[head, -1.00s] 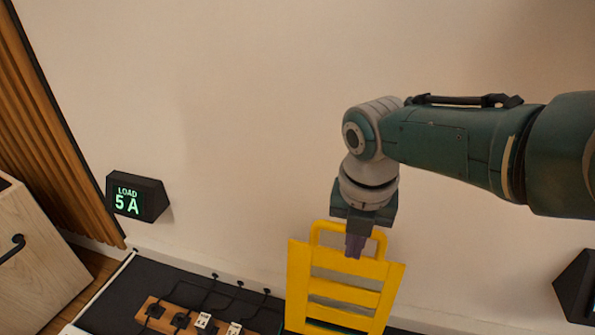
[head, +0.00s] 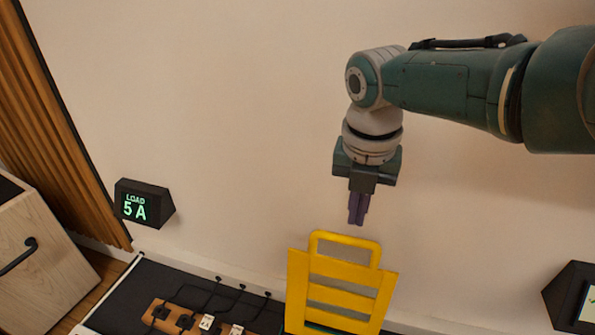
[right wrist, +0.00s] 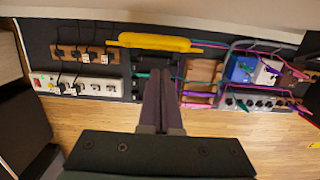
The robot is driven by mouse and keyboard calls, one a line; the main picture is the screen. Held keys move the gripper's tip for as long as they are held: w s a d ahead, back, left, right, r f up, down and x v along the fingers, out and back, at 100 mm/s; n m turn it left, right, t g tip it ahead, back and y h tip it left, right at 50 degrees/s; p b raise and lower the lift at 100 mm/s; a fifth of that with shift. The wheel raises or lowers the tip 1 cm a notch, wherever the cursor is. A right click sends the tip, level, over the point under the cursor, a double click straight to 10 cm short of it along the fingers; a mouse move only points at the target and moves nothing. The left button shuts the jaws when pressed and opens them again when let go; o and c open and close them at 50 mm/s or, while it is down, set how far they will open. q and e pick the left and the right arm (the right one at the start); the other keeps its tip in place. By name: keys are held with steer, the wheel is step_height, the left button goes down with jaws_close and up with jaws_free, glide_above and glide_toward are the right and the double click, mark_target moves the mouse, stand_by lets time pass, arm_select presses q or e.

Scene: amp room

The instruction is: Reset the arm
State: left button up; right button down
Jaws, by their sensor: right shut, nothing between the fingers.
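My right gripper (head: 357,208) hangs from the right arm in front of the bare wall, pointing down. Its purple fingers are shut with nothing between them. In the head view it is just above the handle of a yellow slatted panel (head: 340,294) and apart from it. In the right wrist view the shut fingers (right wrist: 161,85) point toward the dark bench, with the yellow panel (right wrist: 155,42) seen from above as a bar beyond them. My left gripper is not in view.
A black display (head: 145,204) reading LOAD 5 A is at left. Another display (head: 575,298) is cut off at the right edge. A wooden plug strip (head: 186,319) and cords lie on the dark bench (head: 165,280). A white power strip (right wrist: 105,88) and blue box (right wrist: 239,69) also show.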

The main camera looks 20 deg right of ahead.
steer(key=s+a+r+m+y+p, duration=0.1)
steer(key=s+a+r+m+p, duration=0.2)
steer(key=s+r+m+p, duration=0.45)
steer(key=s+a+r+m+p, duration=0.35)
steer(key=r+p, duration=0.55)
steer(key=p, duration=0.4)
steer(key=s+d+r+m+t+p, duration=0.1)
steer(key=s+r+m+p, duration=0.45)
steer(key=r, duration=0.35)
steer(key=s+d+r+m+t+p, duration=0.1)
steer(key=s+d+r+m+p, duration=0.1)
steer(key=s+r+m+p, duration=0.5)
steer(key=s+d+r+m+t+p, duration=0.1)
steer(key=s+r+m+p, duration=0.3)
steer(key=r, duration=0.6)
step_height(320, 180, up, 37)
steer(key=w+p, duration=0.2)
steer(key=p, duration=3.5)
steer(key=shift+d, duration=0.2)
